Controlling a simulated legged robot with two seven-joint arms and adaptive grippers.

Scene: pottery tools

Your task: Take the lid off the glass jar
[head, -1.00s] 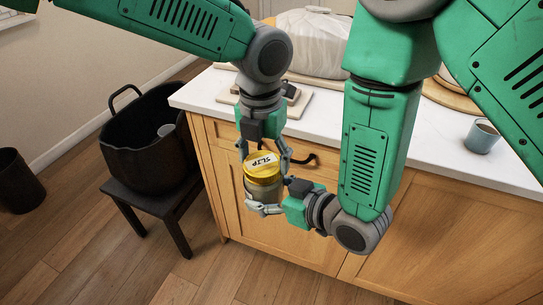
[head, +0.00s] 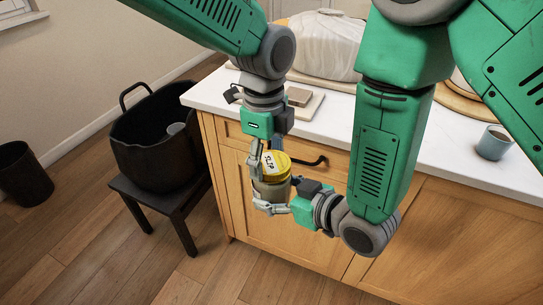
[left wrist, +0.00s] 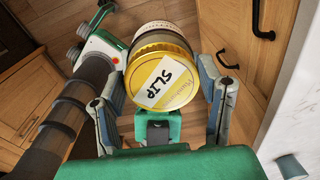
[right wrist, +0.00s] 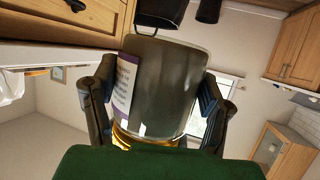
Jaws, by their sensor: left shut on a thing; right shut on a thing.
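The glass jar (head: 270,190) is held in the air in front of the counter, tilted, with grey contents and a paper label in the right wrist view (right wrist: 165,85). Its gold lid (head: 276,168) has a white "SLIP" label and sits on the jar's mouth; I see no clear gap. My left gripper (head: 270,162) is above, its fingers shut on the lid's sides, as the left wrist view also shows on the lid (left wrist: 163,95). My right gripper (head: 268,207) comes from the right, shut around the jar's body.
The white counter (head: 340,105) with wooden cabinets stands just behind the jar. On it are a wrapped lump (head: 318,45), a small board (head: 305,107) and a blue-grey cup (head: 493,142). A black bucket (head: 155,150) sits on a dark stool (head: 165,200) at left.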

